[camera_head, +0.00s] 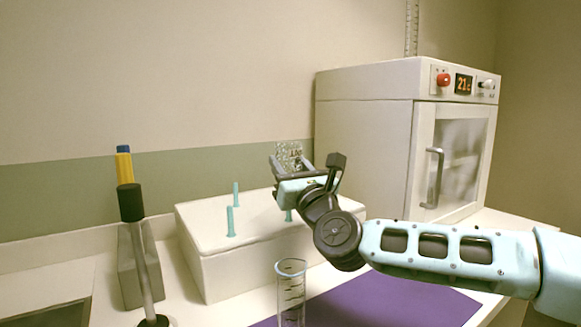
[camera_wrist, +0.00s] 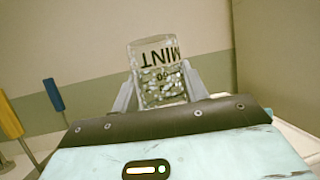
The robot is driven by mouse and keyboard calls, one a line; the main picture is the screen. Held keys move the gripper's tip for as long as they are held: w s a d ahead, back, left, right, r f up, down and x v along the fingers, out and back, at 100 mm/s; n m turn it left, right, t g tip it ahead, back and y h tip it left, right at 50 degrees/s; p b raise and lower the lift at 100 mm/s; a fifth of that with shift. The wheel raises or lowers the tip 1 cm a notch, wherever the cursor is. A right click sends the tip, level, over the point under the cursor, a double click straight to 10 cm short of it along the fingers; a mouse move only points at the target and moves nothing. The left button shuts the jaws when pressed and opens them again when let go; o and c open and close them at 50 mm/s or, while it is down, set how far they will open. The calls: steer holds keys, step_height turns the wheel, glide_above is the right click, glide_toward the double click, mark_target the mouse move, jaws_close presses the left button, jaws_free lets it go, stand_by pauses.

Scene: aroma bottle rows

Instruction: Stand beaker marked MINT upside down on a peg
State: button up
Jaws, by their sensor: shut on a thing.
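The glass beaker marked MINT (camera_wrist: 160,75) is between my gripper's fingers, and its dark lettering reads upside down in the wrist view. In the head view the beaker (camera_head: 290,155) is above the back right of a white block (camera_head: 215,270). My gripper (camera_head: 306,168) is shut on it. Teal pegs stand up from the block: one at the back (camera_head: 236,194), one at the front left (camera_head: 230,221), and one partly hidden by my gripper (camera_head: 288,215). The pegs I see are bare, and the beaker is apart from them.
A clear graduated cylinder (camera_head: 290,295) stands in front of the block by a purple mat (camera_head: 385,302). A white oven-like cabinet (camera_head: 365,140) is behind my arm at right. A black-topped stand (camera_head: 131,205) and a yellow-blue handle (camera_head: 124,165) are at left.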

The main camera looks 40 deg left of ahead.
mark_target(290, 221)
steer(key=shift+f+b, duration=4.65)
steer(key=shift+f, duration=0.15)
steer(key=o, duration=1)
steer(key=shift+r, duration=0.1)
steer(key=shift+o, duration=0.2)
steer(key=shift+d, duration=0.1)
